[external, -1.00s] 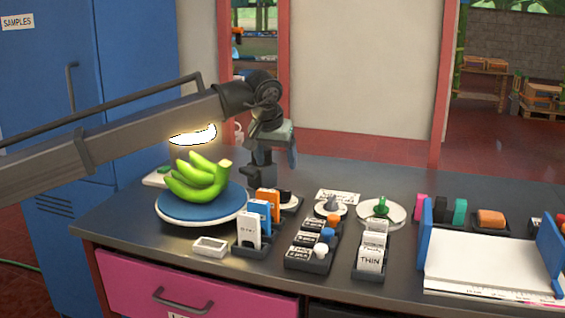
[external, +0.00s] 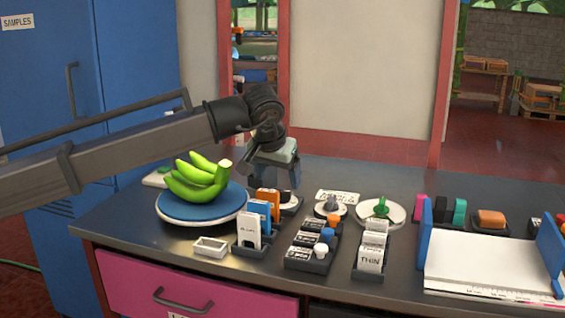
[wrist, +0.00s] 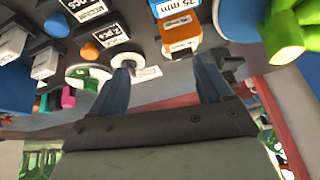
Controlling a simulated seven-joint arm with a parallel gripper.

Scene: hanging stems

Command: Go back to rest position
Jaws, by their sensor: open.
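My gripper (external: 284,178) hangs over the back of the grey bench, behind the orange and blue holders. In the wrist view my gripper (wrist: 168,75) shows two dark blue fingers spread apart with nothing between them. A bunch of green bananas (external: 196,184) lies on a round blue turntable (external: 200,208) to the left of the gripper. The bananas also show in the wrist view (wrist: 290,28) at the upper right, apart from the fingers.
A small white tray (external: 209,247), racks with labelled blocks (external: 371,258) and coloured knobs (external: 328,235) stand along the bench. A blue-sided holder with white sheets (external: 488,265) is at the right. A blue cabinet (external: 45,130) stands at the left.

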